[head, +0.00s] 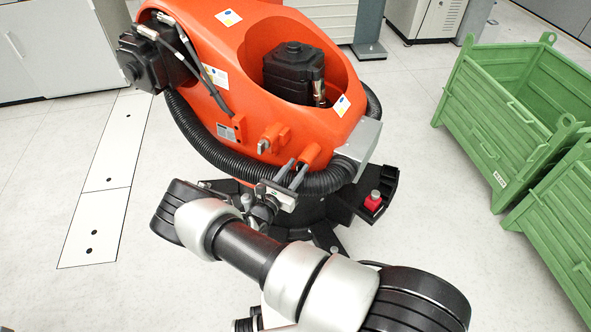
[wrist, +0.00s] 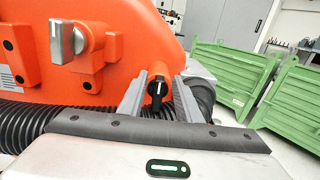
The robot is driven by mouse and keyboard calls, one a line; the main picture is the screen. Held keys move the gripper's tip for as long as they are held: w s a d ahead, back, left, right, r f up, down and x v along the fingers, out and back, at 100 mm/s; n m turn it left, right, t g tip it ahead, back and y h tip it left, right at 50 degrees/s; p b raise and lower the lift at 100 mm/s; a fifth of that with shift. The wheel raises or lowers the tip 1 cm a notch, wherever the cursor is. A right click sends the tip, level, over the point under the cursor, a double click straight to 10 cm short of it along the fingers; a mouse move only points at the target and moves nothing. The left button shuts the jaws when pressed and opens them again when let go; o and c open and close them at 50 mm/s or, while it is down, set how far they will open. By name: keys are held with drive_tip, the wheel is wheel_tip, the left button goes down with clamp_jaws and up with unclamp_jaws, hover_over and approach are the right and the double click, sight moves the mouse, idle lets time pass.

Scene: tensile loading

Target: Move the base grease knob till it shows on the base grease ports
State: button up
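An orange industrial robot (head: 235,65) stands on a black base. A black knob with a white pointer line (wrist: 157,88) sits on an orange mount low on its side, in the wrist view. A silver knob (wrist: 68,42) sits on another orange block to the left; it shows small in the head view (head: 263,146). No label tells me which is the base grease knob, and no port marking is readable. My gripper (wrist: 158,92) is open, its two grey fingers on either side of the black knob. I cannot tell whether they touch it. In the head view my gripper (head: 291,176) partly hides that spot.
A ribbed black hose (head: 225,155) runs under the orange body, close to my gripper. A red button-like part (head: 373,201) sits on the black base to the right. Green crates (head: 505,115) stand at the right. The floor at the left is clear.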

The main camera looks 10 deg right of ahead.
clamp_jaws()
drive_tip(key=shift+s+m, duration=0.1)
drive_tip(key=shift+m, duration=0.2)
drive_tip(key=m, duration=0.3)
drive_tip(key=shift+s+d+f+p, duration=0.1)
drive_tip(key=shift+s+d+p, duration=0.15)
drive_tip(key=shift+d+p, duration=0.1)
drive_tip(key=shift+s+d+f+m+p, duration=0.15)
drive_tip(key=shift+f+m+p, duration=0.15)
drive_tip(key=shift+m, duration=1.45)
drive_tip(key=shift+s+d+f+m+p, duration=0.15)
drive_tip(key=shift+f+m+p, duration=0.2)
drive_tip(key=shift+m, duration=1.45)
drive_tip(key=shift+s+d+f+m+p, duration=0.15)
drive_tip(key=shift+m+p, duration=0.25)
drive_tip(key=shift+m, duration=1.35)
